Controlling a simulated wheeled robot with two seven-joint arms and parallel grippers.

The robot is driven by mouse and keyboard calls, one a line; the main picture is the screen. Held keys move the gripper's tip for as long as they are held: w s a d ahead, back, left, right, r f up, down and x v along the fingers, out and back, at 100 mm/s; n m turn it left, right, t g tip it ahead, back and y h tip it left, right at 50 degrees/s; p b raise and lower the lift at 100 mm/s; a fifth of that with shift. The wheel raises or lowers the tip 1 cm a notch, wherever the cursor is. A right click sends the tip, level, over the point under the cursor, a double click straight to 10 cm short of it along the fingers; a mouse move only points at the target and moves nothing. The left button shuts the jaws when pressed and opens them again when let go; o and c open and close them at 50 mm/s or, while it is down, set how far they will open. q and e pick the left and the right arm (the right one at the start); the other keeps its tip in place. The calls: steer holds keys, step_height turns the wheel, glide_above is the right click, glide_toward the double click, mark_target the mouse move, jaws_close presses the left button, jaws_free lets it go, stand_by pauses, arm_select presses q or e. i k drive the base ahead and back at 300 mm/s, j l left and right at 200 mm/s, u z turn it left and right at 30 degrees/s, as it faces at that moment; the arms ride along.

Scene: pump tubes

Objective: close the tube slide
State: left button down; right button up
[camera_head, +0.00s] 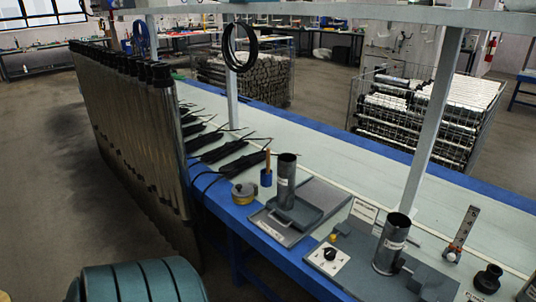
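A long row of upright metal tubes (130,130) with dark caps stands along the left side of the table. It runs from the far left toward the front, and its near end is beside the table's left edge. This row may belong to the tube slide, but I cannot make out a separate sliding part or whether it is open. Neither of my grippers is in the head view.
The blue-edged table (310,160) holds several black tools (222,150), a short metal cylinder (286,183) on a grey tray and another cylinder (391,244). White posts (433,125) rise from it. A teal ribbed object (138,282) is at the bottom left. Floor left of the tubes is clear.

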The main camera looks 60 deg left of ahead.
mark_target(304, 213)
steer(key=u, duration=1.7)
